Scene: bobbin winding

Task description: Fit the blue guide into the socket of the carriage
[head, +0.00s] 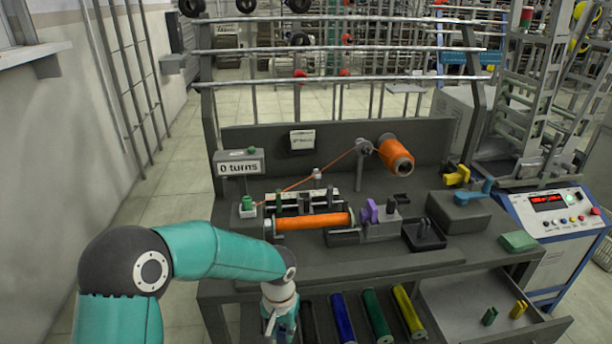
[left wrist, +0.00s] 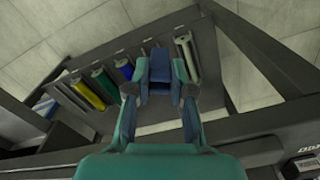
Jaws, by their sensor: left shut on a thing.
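My left gripper (head: 281,309) hangs low in front of the bench, near the bottom edge of the head view. In the left wrist view the left gripper (left wrist: 160,90) is shut on the blue guide (left wrist: 160,78), a dark blue piece between its fingers. The guide cannot be made out in the head view. A dark carriage-like block (head: 306,203) sits behind the orange bobbin (head: 312,222) on the winder; its socket is too small to make out. The gripper and guide are apart from it, lower and nearer. My right gripper is not in view.
A shelf below the bench holds coloured rolls, including blue (head: 343,318), green (head: 376,315) and yellow (head: 408,311). An open drawer (head: 455,300) holds a green guide (head: 489,316) and a yellow guide (head: 519,309). Orange thread runs to a spool (head: 396,153). The bench's front edge is clear.

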